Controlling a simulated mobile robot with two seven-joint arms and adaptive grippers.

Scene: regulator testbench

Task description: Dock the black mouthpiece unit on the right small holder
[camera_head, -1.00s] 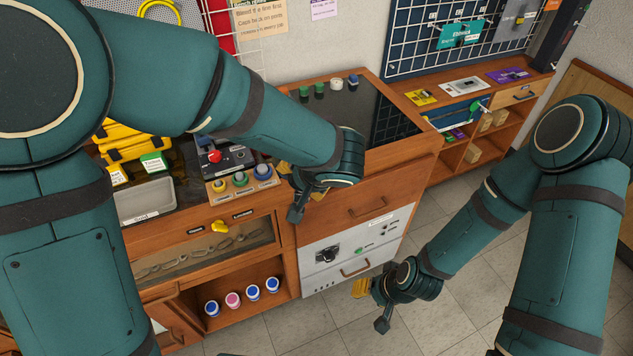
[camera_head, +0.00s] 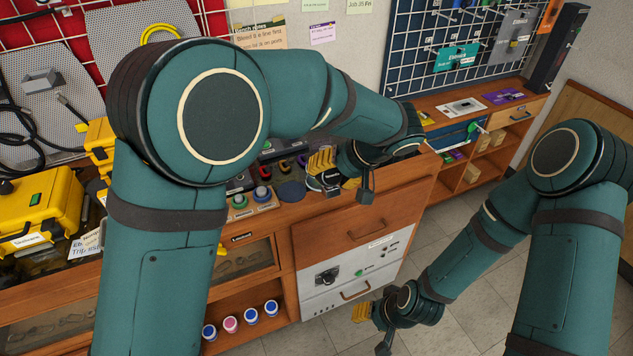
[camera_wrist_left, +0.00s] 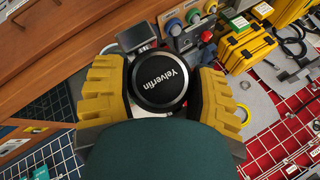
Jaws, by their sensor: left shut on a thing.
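A black round unit with a flat top lettered "Yelverfin" (camera_wrist_left: 158,78) sits between the yellow fingers of my left gripper (camera_wrist_left: 155,95) in the left wrist view. The gripper is shut on it. I take this to be the black mouthpiece unit. In the head view my left gripper (camera_head: 337,170) is over the bench top, and the black unit (camera_head: 325,181) shows only partly between its fingers. I cannot pick out the right small holder; my left arm covers much of the bench. My right gripper (camera_head: 366,316) hangs low in front of the cabinet, its finger gap unclear.
A panel with colored knobs (camera_head: 252,201) and a flat dark disc (camera_head: 291,191) lie left of my left gripper. Yellow cases (camera_head: 40,205) stand at the far left. Several small jars (camera_head: 250,315) sit on the lower shelf.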

